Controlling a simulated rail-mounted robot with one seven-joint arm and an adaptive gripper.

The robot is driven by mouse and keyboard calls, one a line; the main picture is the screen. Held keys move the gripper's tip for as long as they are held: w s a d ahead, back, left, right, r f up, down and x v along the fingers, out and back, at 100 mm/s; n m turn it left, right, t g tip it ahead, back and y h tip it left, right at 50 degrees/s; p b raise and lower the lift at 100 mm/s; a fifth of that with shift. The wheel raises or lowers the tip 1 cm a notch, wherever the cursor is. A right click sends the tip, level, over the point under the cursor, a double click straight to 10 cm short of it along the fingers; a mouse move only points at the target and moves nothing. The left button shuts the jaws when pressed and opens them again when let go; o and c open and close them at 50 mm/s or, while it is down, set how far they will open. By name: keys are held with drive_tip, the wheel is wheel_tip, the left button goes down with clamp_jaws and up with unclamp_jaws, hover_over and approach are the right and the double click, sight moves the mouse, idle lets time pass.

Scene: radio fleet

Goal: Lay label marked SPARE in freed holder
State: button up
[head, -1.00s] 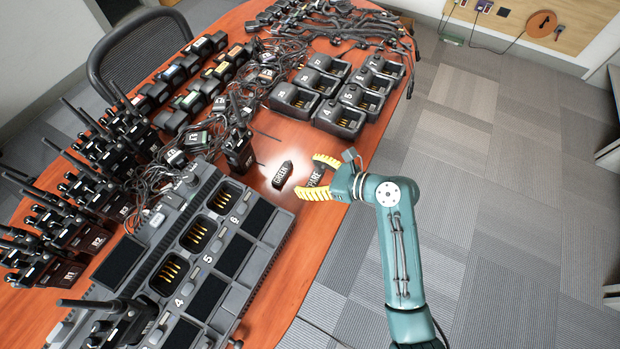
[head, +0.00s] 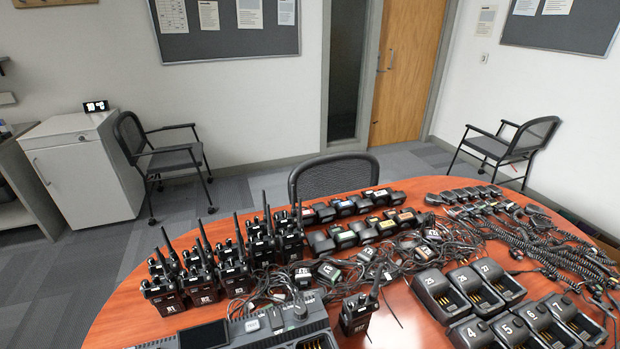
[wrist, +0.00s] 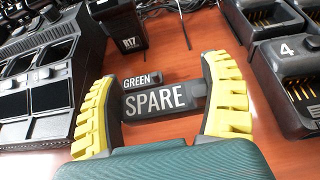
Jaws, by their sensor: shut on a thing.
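The black label marked SPARE (wrist: 157,101) is between the yellow fingers of my gripper (wrist: 160,85) in the wrist view. My gripper is shut on it, with its white lettering facing the camera. A smaller black label marked GREEN (wrist: 140,80) lies on the table just beyond it. The large multi-slot charger (wrist: 88,40) is left of my gripper; its near part also shows in the head view (head: 262,326). I cannot tell which holder is the freed one. My gripper is outside the head view.
A black radio (head: 356,315) stands beside the charger, and its lower part shows in the wrist view (wrist: 116,32). Single chargers (head: 440,294) stand on the right. Radios, batteries and tangled cables crowd the table (head: 130,305). Bare wood surrounds the GREEN label.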

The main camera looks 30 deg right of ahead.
drive_tip(key=w+a+n+y, duration=0.1)
drive_tip(key=w+a, duration=0.1)
drive_tip(key=a, duration=0.3)
drive_tip(key=w+a+n+y+p, duration=0.1)
drive_tip(key=w+a, duration=0.2)
drive_tip(key=a, duration=0.3)
drive_tip(key=w+a+f+n+y+p, duration=0.1)
drive_tip(key=w+a+y, duration=0.1)
drive_tip(key=a, duration=0.4)
drive_tip(key=shift+w+a, duration=0.2)
drive_tip(key=shift+w, duration=0.05)
drive_tip(key=a+n+y, duration=0.1)
drive_tip(key=a, duration=0.4)
drive_tip(key=a+n+g+y+p, duration=0.1)
drive_tip(key=a, duration=0.5)
drive_tip(key=s+a+n+y+p, duration=0.1)
drive_tip(key=a+y, duration=0.1)
drive_tip(key=a, duration=0.4)
drive_tip(key=shift+a+f+n+g, duration=0.1)
drive_tip(key=shift+a+n+g, duration=0.2)
drive_tip(key=shift+n, duration=0.1)
wheel_tip(320, 180, up, 32)
drive_tip(key=p, duration=3.8)
drive_tip(key=shift+r, duration=0.2)
drive_tip(key=shift+f, duration=0.1)
